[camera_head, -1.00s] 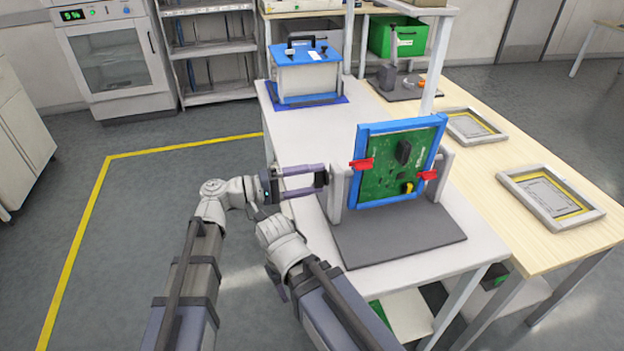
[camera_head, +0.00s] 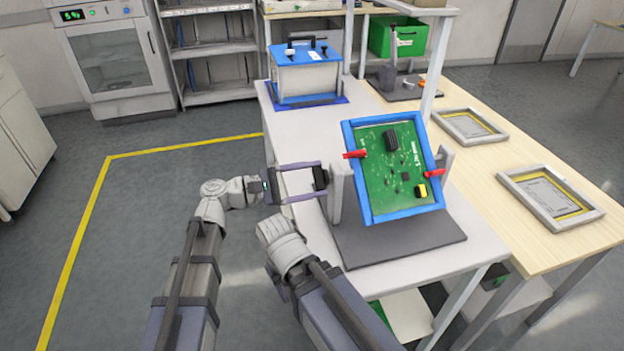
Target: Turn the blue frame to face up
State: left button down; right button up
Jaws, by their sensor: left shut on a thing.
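The blue frame (camera_head: 403,216) holds a green circuit board (camera_head: 385,180) and hangs between the two grey posts of a stand (camera_head: 340,195). It is tilted, with the component side of the board turned towards me and partly upward. Red clips (camera_head: 354,155) sit on its left and right edges. My left gripper (camera_head: 321,178) is at the outer side of the left post, with its fingers shut on a small dark knob there. The fingers hide part of the knob. My right arm ends low, left of the table edge, and its gripper fingers do not show.
The stand's dark base plate (camera_head: 440,240) lies on the white table (camera_head: 285,135). A blue-lidded box (camera_head: 307,80) stands at the back. Two grey frames (camera_head: 585,216) lie on the wooden table at right. A green bin (camera_head: 400,38) is behind.

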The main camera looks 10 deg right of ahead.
pick_arm(q)
jog(key=shift+n, duration=4)
grip_release()
jog(key=a, duration=0.7)
jog(key=shift+s+a, duration=0.15)
jog(key=shift+a, duration=0.25)
